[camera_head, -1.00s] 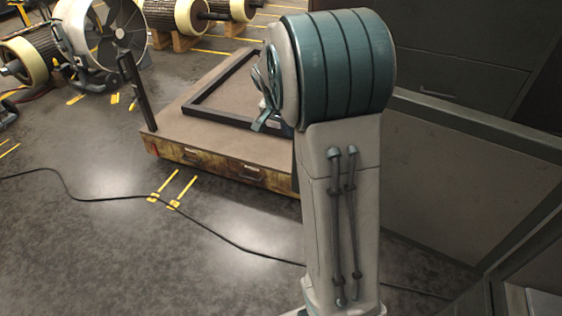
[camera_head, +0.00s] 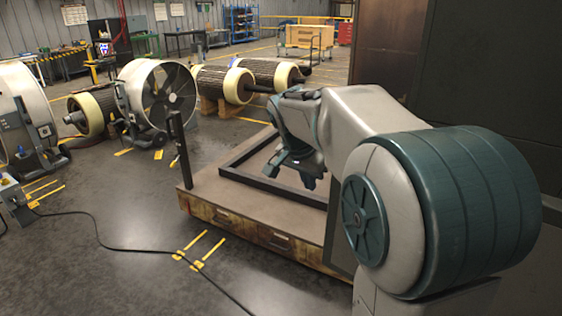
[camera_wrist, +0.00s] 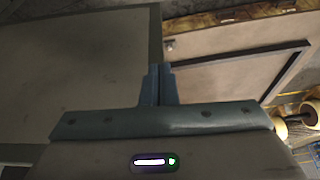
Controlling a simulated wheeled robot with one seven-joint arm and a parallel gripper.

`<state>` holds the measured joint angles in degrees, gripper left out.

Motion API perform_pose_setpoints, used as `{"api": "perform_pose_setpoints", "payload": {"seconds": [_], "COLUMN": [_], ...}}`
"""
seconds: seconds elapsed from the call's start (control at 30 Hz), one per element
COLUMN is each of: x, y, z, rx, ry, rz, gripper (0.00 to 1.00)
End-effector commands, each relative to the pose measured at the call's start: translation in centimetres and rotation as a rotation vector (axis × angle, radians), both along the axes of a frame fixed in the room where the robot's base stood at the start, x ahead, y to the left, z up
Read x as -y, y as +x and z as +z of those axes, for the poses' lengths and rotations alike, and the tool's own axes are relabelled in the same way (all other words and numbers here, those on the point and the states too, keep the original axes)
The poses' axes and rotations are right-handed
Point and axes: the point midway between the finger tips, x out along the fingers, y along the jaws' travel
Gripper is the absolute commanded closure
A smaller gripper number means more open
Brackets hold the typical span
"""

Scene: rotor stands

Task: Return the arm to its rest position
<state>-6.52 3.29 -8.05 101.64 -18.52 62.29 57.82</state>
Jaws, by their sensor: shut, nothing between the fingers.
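My arm fills the right side of the head view, with its elbow low and its forearm reaching left and away. My gripper (camera_head: 310,181) points downward at the forearm's end, in front of the wooden platform cart (camera_head: 215,190) as seen from the head camera. In the wrist view the two fingers of my gripper (camera_wrist: 158,72) are together and shut, with nothing held. Its height above the cart cannot be told.
A dark frame (camera_head: 260,182) lies on the cart, and a post (camera_head: 178,140) stands at its left corner. Large fans (camera_head: 158,95) and rotors (camera_head: 225,84) stand behind. A cable (camera_head: 150,250) crosses the floor. A dark cabinet (camera_head: 480,80) stands close on the right.

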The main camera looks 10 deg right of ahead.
Motion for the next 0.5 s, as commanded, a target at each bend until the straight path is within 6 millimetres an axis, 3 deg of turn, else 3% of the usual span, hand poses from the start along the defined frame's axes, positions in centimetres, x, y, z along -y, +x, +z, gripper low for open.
{"api": "perform_pose_setpoints", "payload": {"seconds": [0.13, 0.23, 0.5], "x": [-0.3, -0.9, -4.0], "y": [-0.9, -3.1, -13.2], "z": [0.0, -0.4, -3.4], "rx": [-0.008, -0.026, -0.081], "ry": [0.007, 0.023, 0.065], "rz": [0.035, 0.12, 0.522], "gripper": [1.0, 1.0, 1.0]}}
